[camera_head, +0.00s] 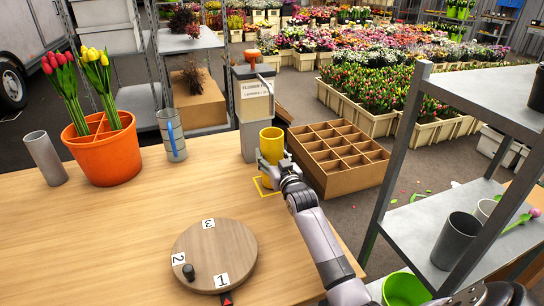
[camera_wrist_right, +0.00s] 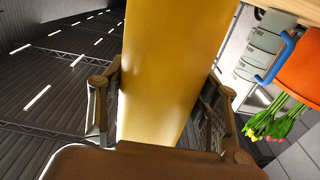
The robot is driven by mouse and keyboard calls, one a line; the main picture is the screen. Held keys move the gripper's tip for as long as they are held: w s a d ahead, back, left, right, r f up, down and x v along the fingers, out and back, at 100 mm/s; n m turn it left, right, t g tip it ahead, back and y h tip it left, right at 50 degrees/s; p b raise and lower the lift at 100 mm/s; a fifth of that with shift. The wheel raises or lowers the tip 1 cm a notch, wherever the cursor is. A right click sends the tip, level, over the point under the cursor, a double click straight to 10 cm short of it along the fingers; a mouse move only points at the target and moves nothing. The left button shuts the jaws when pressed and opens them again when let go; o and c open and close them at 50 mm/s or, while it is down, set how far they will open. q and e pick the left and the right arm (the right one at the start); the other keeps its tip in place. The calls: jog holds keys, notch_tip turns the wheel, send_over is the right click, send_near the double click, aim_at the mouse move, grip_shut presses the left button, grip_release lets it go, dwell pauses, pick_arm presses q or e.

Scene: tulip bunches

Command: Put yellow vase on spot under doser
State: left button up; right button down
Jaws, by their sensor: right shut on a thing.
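The yellow vase (camera_head: 271,146) is upright at the table's far right edge, in front of the grey doser (camera_head: 252,98) with its orange top. My right gripper (camera_head: 273,168) is shut on the vase low on its body. In the right wrist view the vase (camera_wrist_right: 170,65) fills the space between the two fingers (camera_wrist_right: 165,112). The spot, a yellow square outline (camera_head: 259,188) on the table, shows partly just below the vase. The gripper hides the vase's base, so I cannot tell whether it touches the table. My left gripper is out of view.
A round wooden turntable (camera_head: 214,256) with numbered labels lies at the front. An orange pot (camera_head: 105,150) with red and yellow tulips, a grey cylinder (camera_head: 45,158) and a blue-handled jug (camera_head: 172,135) stand at left. A divided cardboard box (camera_head: 338,178) is beyond the table.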

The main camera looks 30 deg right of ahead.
jog(key=shift+f, duration=0.1)
jog(key=c, duration=0.6)
grip_release()
jog(key=shift+a+f, duration=0.1)
jog(key=shift+f, duration=0.05)
jog(key=shift+o, duration=0.2)
jog(key=shift+r, duration=0.3)
jog(key=v, duration=1.2)
